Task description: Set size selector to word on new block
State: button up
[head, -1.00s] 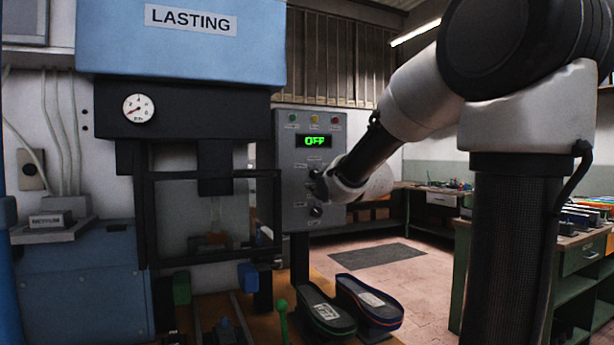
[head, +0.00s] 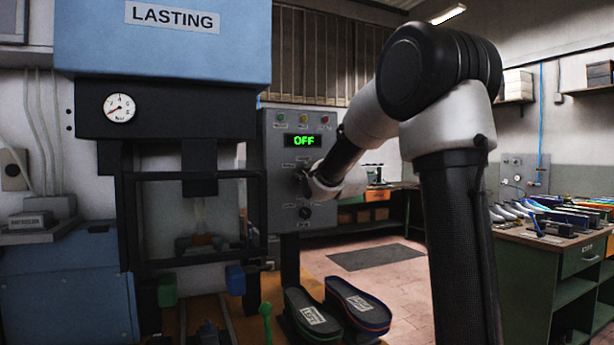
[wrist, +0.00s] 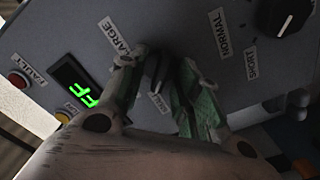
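The control panel (head: 275,210) stands right of the lasting press. My gripper (head: 303,183) is at its upper selector knob, which the gripper mostly hides in the head view. In the wrist view my gripper (wrist: 160,75) is open, with its green-padded fingers on either side of a dark knob (wrist: 155,67). Contact is unclear. A LARGE label (wrist: 124,37) is beside the knob, and a smaller label lies between the fingers. The block (head: 31,220) sits on the ledge at left; its word is blurred, perhaps MEDIUM.
A second knob (wrist: 282,17) has NORMAL and SHORT labels beside it. The panel display (head: 304,141) reads OFF in green. Two shoe soles (head: 357,304) and a green-knobbed lever (head: 266,310) stand below the panel. A dark mat (head: 375,257) lies on open floor.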

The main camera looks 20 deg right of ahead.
grip_shut()
jog(key=shift+m, duration=0.3)
jog(key=m, duration=0.3)
jog(key=shift+m, duration=0.3)
jog(key=shift+d+m, duration=0.15)
jog(key=shift+m, duration=2.15)
jog(key=shift+r, duration=0.1)
grip_release()
